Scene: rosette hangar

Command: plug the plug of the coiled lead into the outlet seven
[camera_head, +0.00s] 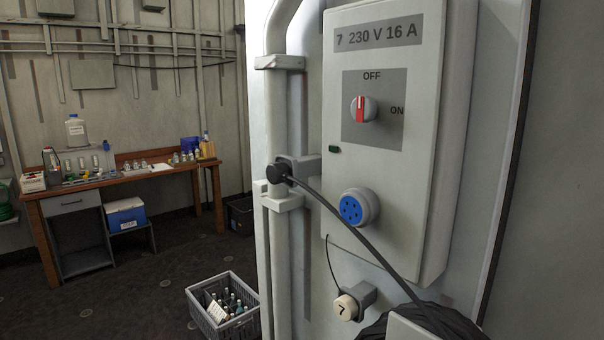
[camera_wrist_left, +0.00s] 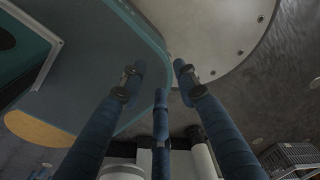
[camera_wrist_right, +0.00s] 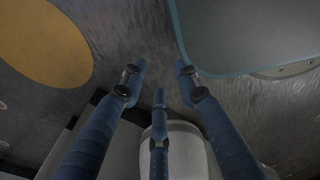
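The outlet seven box (camera_head: 435,120) stands on the wall at the right of the head view, labelled "7 230 V 16 A". Its blue round socket (camera_head: 352,208) is uncovered, with dark holes. The black plug (camera_head: 277,174) sits at a grey bracket on the pipe, left of the socket. Its dark lead (camera_head: 350,233) runs down right to a coil (camera_head: 385,325), partly cut off by the bottom edge. My left gripper (camera_wrist_left: 160,72) and right gripper (camera_wrist_right: 160,72) show only in their wrist views, fingers spread and empty. Neither is near the plug.
The red-marked rotary switch (camera_head: 363,109) points up to OFF. A cream cap (camera_head: 345,307) marked 7 sits at a lower bracket on a tether. A vertical pipe (camera_head: 280,110) runs left of the box. A grey crate (camera_head: 195,312) and a wooden workbench (camera_head: 120,183) stand further left.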

